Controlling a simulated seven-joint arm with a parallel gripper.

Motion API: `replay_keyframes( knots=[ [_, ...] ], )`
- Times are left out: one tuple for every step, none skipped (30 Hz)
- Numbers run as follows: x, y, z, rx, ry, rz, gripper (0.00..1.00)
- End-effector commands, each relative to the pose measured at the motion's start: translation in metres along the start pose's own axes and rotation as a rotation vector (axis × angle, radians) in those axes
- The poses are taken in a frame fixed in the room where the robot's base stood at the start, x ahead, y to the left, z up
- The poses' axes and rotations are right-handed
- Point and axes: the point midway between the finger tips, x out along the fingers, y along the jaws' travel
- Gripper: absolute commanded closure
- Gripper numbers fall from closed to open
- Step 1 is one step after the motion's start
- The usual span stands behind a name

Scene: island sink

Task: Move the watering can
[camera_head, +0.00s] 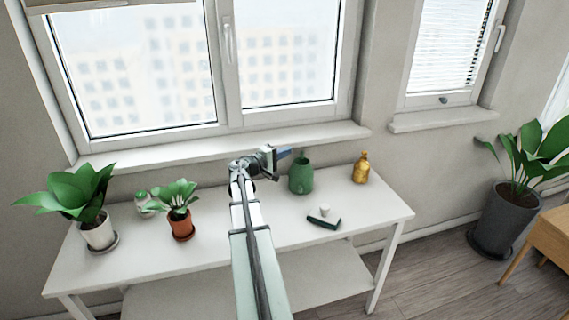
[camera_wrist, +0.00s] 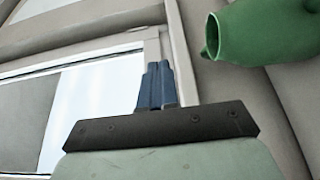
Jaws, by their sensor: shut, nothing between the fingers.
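The green watering can (camera_head: 301,176) stands upright on the white table, right of the middle and towards the back. In the wrist view the can (camera_wrist: 268,34) shows at the upper right, with its dark round opening facing left. My gripper (camera_head: 285,153) is just left of the can's top, at about the height of its rim in the picture. In the wrist view my gripper's blue fingers (camera_wrist: 155,84) are together with nothing between them. They are apart from the can. The can's lower part is cut off in the wrist view.
A gold bottle (camera_head: 361,168) stands right of the can. A dark green tool (camera_head: 323,222) and a small white item (camera_head: 324,210) lie in front. Potted plants (camera_head: 98,232) (camera_head: 182,225) stand at the left. The window sill (camera_head: 220,146) runs behind the white table (camera_head: 385,215).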

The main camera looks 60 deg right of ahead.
Motion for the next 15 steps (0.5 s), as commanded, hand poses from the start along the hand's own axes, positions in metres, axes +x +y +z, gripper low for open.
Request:
replay_keyframes(
  knots=[
    [0.0, 0.01, 0.0, 0.004, 0.0, 0.001, 1.0],
    [0.0, 0.015, 0.0, 0.003, 0.0, 0.001, 1.0],
    [0.005, 0.014, 0.007, 0.0, -0.002, 0.0, 1.0],
    [0.01, 0.013, 0.012, 0.0, -0.002, -0.001, 1.0],
    [0.014, 0.013, 0.017, 0.0, -0.003, -0.001, 1.0],
    [0.02, 0.013, 0.023, 0.0, -0.003, 0.0, 1.0],
    [0.024, 0.013, 0.027, 0.0, -0.002, 0.0, 1.0],
    [0.028, 0.013, 0.03, 0.0, -0.003, 0.0, 1.0],
    [0.034, 0.013, 0.036, 0.0, -0.003, 0.0, 1.0],
    [0.038, 0.013, 0.04, 0.0, -0.002, 0.0, 1.0],
    [0.042, 0.013, 0.044, 0.0, -0.002, 0.0, 1.0],
    [0.048, 0.013, 0.05, 0.0, -0.003, 0.0, 1.0],
    [0.052, 0.013, 0.054, 0.0, -0.003, 0.0, 1.0],
    [0.056, 0.013, 0.057, 0.0, -0.002, 0.0, 1.0],
    [0.061, 0.013, 0.063, 0.0, -0.003, 0.0, 1.0]
  ],
)
